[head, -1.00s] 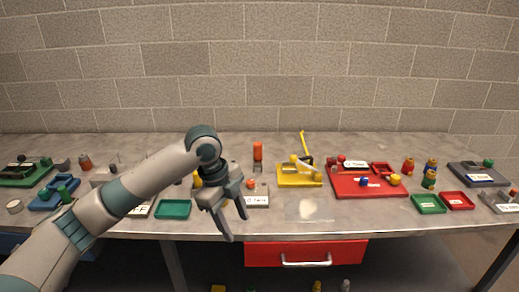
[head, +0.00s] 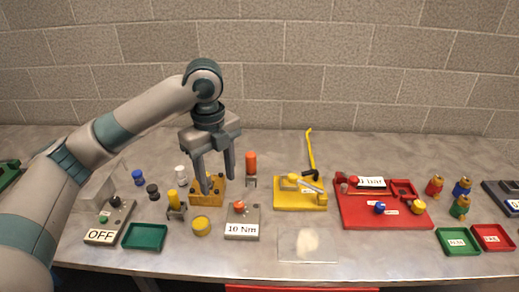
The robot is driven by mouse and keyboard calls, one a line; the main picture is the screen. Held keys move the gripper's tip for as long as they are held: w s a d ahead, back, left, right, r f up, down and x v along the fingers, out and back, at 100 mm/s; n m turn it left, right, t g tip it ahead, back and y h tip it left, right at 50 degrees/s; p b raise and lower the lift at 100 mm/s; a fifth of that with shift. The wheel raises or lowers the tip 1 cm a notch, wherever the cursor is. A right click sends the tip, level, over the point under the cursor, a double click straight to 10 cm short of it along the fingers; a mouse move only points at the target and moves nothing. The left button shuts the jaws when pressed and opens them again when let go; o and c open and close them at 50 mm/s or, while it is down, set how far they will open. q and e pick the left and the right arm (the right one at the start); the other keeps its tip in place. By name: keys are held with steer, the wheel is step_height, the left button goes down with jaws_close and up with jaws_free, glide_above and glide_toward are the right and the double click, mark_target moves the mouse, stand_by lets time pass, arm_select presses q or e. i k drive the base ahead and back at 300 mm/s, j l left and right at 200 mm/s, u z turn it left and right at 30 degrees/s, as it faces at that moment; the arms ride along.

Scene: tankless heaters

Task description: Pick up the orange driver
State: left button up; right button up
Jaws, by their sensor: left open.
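The orange driver (head: 251,162) stands upright on the bench, its orange handle up and a short grey part below. My left gripper (head: 218,183) is open and points down, just left of the driver, with nothing seen between its fingers. The fingers stand in front of a wooden block (head: 213,195) and hide part of it. The driver is clear of the fingers in the picture. My right gripper is not in view.
A grey 10 Nm box (head: 242,224) with an orange knob stands in front of the driver. A yellow tray (head: 300,204) lies to its right, then a red board (head: 350,216). A green tray (head: 145,237) and an OFF box (head: 106,222) are at left. The back bench is mostly clear.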

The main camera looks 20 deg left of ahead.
mark_target(251, 157)
steer(key=i, duration=0.85)
